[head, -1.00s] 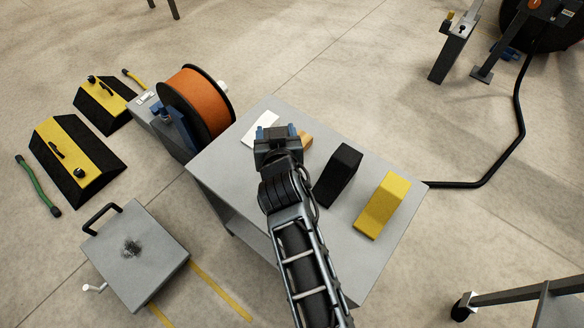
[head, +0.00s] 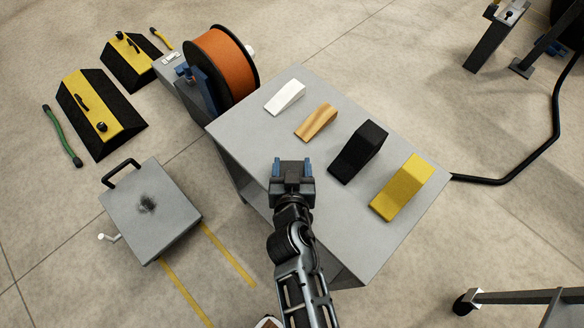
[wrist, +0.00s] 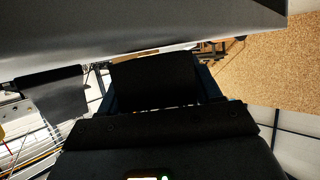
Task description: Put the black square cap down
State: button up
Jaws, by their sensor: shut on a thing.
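My gripper (head: 292,171) has blue fingertips and sits over the near left part of the grey table (head: 265,150) in the head view. It is shut on the black square cap (wrist: 155,78), which shows as a dark block between the fingers in the wrist view. In the head view the cap is mostly hidden by the gripper, and I cannot tell its height above the table or whether it touches it.
On the table stand a white wedge (head: 285,97), a wooden wedge (head: 316,122), a black wedge (head: 358,152) and a yellow wedge (head: 402,188). An orange reel (head: 222,68) is behind left. A grey box (head: 150,210) is on the floor. The near table top looks clear.

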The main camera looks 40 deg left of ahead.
jog(key=shift+f, duration=0.25)
jog(key=shift+f, duration=0.1)
jog(key=o, duration=1)
jog(key=shift+o, duration=0.2)
jog(key=shift+s+r, duration=0.1)
jog(key=shift+r, duration=0.15)
jog(key=v, duration=1.1)
jog(key=shift+s+d+p, duration=0.3)
jog(key=shift+p, duration=0.15)
jog(key=shift+d+r, duration=0.1)
